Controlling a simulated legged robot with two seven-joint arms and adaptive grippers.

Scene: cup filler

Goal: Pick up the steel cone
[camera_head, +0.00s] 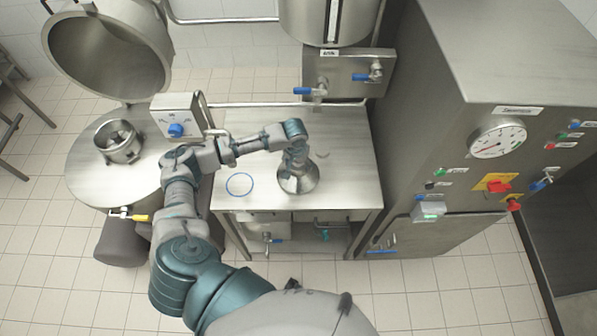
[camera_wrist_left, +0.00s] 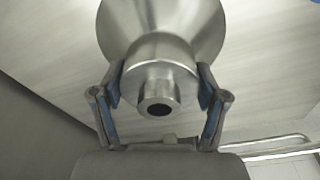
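The steel cone (camera_head: 299,182) is on the steel table, wide end down, upright as far as I can see. My left gripper (camera_head: 297,160) is above it and hides its top in the head view. In the left wrist view the cone (camera_wrist_left: 160,38) narrows to a collar and a short open tube. The fingers of the left gripper (camera_wrist_left: 159,78) lie on both sides of the collar and appear to touch it. My right gripper is not in view.
A blue ring (camera_head: 239,184) marks the steel table (camera_head: 345,188), left of the cone. A tank with blue-handled taps (camera_head: 318,90) stands behind. A control cabinet (camera_head: 455,130) rises at right. A round vessel with an open lid (camera_head: 110,55) is at left.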

